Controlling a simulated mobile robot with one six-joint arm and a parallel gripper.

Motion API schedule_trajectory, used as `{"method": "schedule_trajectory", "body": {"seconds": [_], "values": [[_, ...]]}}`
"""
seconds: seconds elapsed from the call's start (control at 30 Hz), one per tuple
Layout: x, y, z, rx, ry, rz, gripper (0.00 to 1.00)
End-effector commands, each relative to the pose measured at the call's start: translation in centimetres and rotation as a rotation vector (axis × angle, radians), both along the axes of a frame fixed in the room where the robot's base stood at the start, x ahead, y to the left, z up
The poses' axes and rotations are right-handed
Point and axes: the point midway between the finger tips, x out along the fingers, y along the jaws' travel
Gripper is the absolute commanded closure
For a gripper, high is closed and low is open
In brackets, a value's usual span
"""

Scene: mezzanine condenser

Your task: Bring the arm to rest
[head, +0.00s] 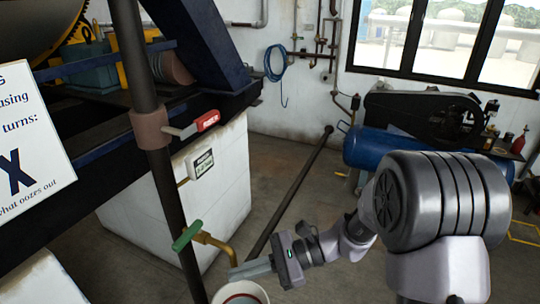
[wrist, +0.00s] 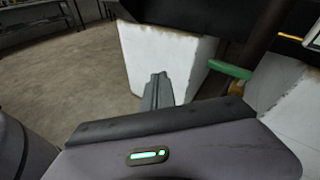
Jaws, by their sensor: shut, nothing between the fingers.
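My gripper (head: 252,270) is at the lower middle of the head view, at the end of my grey arm. Its fingers are together, with nothing between them, and point left, over or close to the rim of a white bucket (head: 240,297). I cannot tell whether they touch it. In the wrist view the closed fingers (wrist: 158,90) point toward a white block (wrist: 180,55). A green-handled tap (head: 187,235) on a brass pipe is just left of the gripper; its green handle shows right of the fingers in the wrist view (wrist: 230,67).
A dark vertical pipe (head: 160,180) with a red-handled valve (head: 207,121) stands left of the gripper. A white sign (head: 30,140) is at far left. A blue tank (head: 385,150) is behind my arm. Floor (head: 290,180) is open between, crossed by a low dark pipe (head: 290,200).

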Motion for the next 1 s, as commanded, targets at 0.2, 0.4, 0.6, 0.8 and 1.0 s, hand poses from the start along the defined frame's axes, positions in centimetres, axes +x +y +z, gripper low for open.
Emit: {"method": "schedule_trajectory", "body": {"seconds": [0.2,0.4,0.6,0.8,1.0], "values": [[-9.3,-7.3,4.8,-0.512,-0.549,0.240,1.00],[-12.6,-15.0,6.8,-0.943,-1.001,0.290,1.00],[-13.2,-18.0,8.2,-1.114,-1.181,0.281,1.00],[-13.2,-18.1,8.2,-1.121,-1.186,0.282,1.00],[-13.2,-18.1,8.2,-1.121,-1.186,0.282,1.00]]}}
